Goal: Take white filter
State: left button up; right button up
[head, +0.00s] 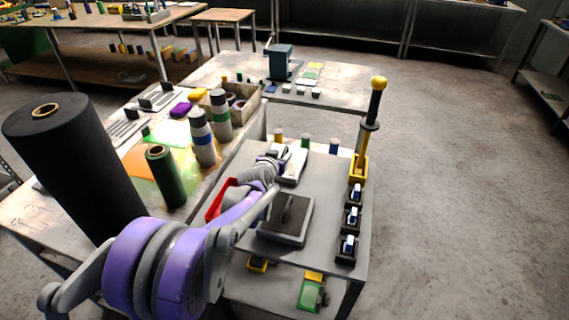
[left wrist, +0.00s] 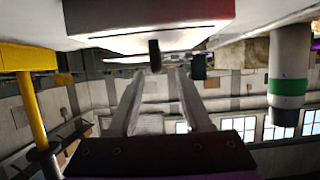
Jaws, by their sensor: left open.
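My left gripper (head: 270,160) reaches over the grey bench at the back, beside a white block (head: 293,165). The block partly shows behind it, and I cannot tell whether it is the white filter or whether they touch. In the left wrist view, which is upside down, my left gripper's fingers (left wrist: 160,75) are apart with nothing clearly between them. A white slab with a red side (left wrist: 150,22) is close to the fingers at the top of that view. My right gripper is not in view.
A yellow-based stand with a black rod (head: 369,130) rises at the bench's right edge. Several small dark holders (head: 351,217) line that edge. A dark square plate (head: 287,220) lies in front. Banded cylinders (head: 202,140) and a large black roll (head: 70,165) stand left.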

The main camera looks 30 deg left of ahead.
aim_at(283, 154)
pick_arm(q)
jog(key=x, duration=0.4)
jog(key=shift+d+f, duration=0.1)
jog(key=shift+f, duration=0.05)
grip_shut()
dwell(1.2)
